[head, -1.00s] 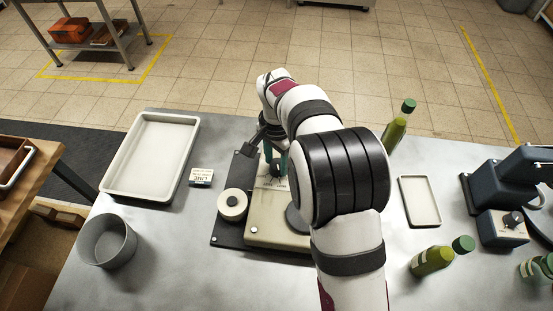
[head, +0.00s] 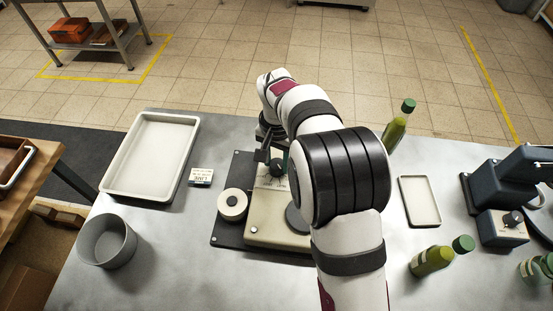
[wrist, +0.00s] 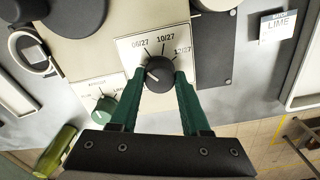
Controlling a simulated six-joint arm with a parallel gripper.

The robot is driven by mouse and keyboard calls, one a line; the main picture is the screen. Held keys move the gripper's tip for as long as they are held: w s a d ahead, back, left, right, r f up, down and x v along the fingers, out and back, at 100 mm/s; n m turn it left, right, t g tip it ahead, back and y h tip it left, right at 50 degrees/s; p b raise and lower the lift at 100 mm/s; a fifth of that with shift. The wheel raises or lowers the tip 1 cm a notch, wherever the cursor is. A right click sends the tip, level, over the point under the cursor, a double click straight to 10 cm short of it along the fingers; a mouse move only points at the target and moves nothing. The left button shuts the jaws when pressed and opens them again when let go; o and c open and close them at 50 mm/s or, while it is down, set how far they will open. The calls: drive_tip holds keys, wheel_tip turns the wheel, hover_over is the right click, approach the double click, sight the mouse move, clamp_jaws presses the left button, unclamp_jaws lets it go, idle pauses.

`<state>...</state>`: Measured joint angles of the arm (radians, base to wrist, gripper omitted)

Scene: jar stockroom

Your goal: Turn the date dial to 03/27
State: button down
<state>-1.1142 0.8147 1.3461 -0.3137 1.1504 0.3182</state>
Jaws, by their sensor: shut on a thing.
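The date dial (wrist: 158,74) is a dark round knob on a white plate of the beige machine (head: 262,217). The plate's readable marks are 06/27, 10/27 and what looks like 12/27; a 03/27 mark is not visible. A small pale mark shows on the knob's lower left, but I cannot tell which date it indicates. My gripper (wrist: 159,78) has its green fingers on either side of the knob, shut on it. In the head view my gripper (head: 277,164) is partly hidden behind my arm.
A second, green dial (wrist: 105,108) sits beside the date plate. A tape roll (head: 233,204) and a LIME card (head: 201,177) lie left of the machine.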

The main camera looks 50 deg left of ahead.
sight(277, 164)
drive_tip(key=shift+n, duration=1.9)
drive_tip(key=shift+c, duration=1.9)
unclamp_jaws()
wheel_tip(277, 164, up, 16)
drive_tip(key=shift+f, duration=0.1)
